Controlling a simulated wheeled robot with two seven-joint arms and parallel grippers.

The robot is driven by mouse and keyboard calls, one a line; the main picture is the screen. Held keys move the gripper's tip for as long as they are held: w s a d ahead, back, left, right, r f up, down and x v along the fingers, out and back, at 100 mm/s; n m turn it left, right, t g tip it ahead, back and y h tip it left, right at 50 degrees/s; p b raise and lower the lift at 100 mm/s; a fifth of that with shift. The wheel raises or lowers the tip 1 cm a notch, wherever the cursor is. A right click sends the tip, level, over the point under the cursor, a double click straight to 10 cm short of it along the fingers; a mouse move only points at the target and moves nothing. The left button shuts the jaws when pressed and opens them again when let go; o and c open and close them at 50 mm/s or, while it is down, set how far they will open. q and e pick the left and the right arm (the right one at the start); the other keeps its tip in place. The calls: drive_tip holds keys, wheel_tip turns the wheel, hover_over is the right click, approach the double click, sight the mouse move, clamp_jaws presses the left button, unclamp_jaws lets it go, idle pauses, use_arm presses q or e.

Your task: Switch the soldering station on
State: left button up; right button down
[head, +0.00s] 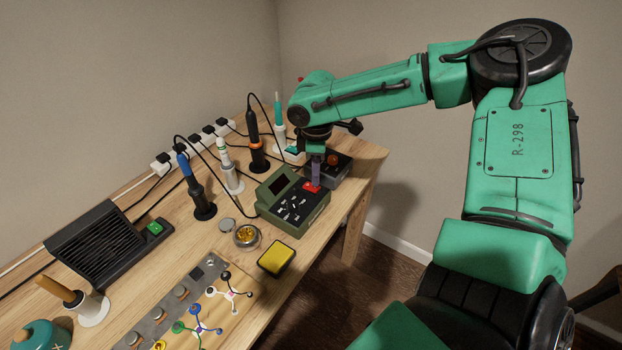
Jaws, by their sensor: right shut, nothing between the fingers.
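The soldering station (306,221) appears to be the green box with a dark screen and a black control panel, near the right end of the workbench. A red switch (312,186) sits at the panel's back right corner. My right gripper (316,183) points down over that switch, shut and empty, with its tips at or just above it. I cannot tell whether they touch. The gripper partly covers the switch, so its on or off position is unclear. The screen (279,184) looks dark. My left gripper is not in view.
A dark box with an orange-red knob (333,160) stands close behind the station. Upright tools in stands, including a blue-handled one (184,165), line the back with loose cables. A yellow sponge (276,258) and a round tin (246,236) lie in front.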

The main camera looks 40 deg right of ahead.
sight(315, 188)
drive_tip(key=shift+s+f+b, duration=0.1)
drive_tip(key=shift+f+b, duration=0.5)
drive_tip(key=shift+f, duration=0.4)
idle(0.8)
wheel_tip(315, 188, up, 7)
drive_tip(key=p, duration=0.7)
drive_tip(key=shift+r, duration=0.1)
idle(0.3)
